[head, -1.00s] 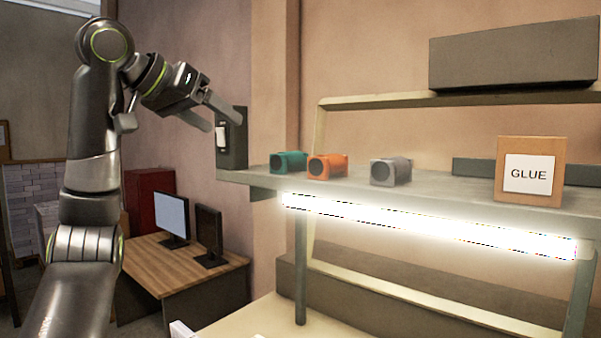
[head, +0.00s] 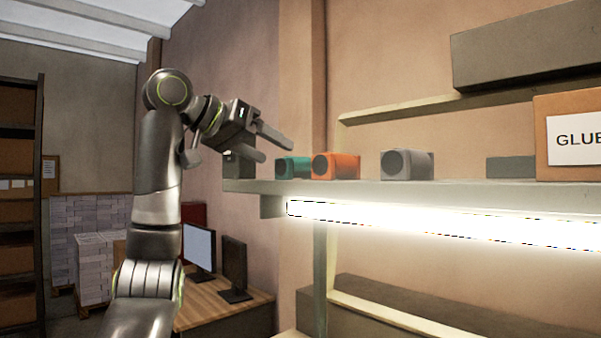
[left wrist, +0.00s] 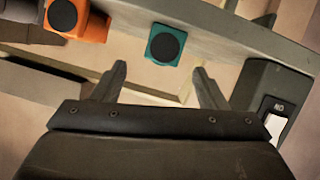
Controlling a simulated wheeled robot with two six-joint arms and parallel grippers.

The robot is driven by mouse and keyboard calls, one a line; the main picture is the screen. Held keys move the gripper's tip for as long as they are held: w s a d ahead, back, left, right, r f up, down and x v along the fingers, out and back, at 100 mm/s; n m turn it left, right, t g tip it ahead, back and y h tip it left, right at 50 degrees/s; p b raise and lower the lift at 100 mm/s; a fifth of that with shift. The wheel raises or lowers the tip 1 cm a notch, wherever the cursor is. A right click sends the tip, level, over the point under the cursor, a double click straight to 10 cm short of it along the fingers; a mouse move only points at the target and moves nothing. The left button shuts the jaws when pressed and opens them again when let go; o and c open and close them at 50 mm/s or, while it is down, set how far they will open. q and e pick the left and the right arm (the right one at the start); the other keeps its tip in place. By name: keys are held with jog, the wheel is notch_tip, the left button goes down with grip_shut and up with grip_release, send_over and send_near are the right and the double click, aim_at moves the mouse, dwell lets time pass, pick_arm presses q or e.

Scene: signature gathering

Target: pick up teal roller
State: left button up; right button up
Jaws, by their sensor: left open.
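The teal roller (head: 293,167) lies on the shelf (head: 450,194) near its left end, beside the orange roller (head: 336,166). In the left wrist view the teal roller (left wrist: 165,45) shows its dark round end and lies ahead of the fingers, between their lines. The orange roller (left wrist: 75,18) is to its left there. My left gripper (head: 275,147) is open and empty, at the shelf's left end, apart from the teal roller. Its two fingers (left wrist: 160,78) are spread in the left wrist view. My right gripper is not in view.
A grey roller (head: 406,164) stands further right on the shelf. A glue box (head: 570,110) is at the right. A dark switch box (left wrist: 268,95) is close to the right finger. A bright lamp (head: 420,223) runs under the shelf. Desk monitors (head: 235,268) stand below left.

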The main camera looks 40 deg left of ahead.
aim_at(293, 164)
pick_arm(q)
jog(key=shift+x, duration=0.85)
jog(key=p+x, duration=0.2)
jog(key=x, duration=0.3)
jog(key=shift+a, duration=0.15)
jog(key=shift+w+f, duration=0.2)
jog(key=shift+f, duration=0.05)
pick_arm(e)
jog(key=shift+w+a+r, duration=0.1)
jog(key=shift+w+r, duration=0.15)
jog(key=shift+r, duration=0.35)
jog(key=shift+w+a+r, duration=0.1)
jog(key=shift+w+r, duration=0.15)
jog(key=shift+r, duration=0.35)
pick_arm(q)
jog(key=shift+s, duration=0.1)
jog(key=shift+c, duration=0.5)
jog(key=shift+r, duration=0.1)
jog(key=c, duration=1.1)
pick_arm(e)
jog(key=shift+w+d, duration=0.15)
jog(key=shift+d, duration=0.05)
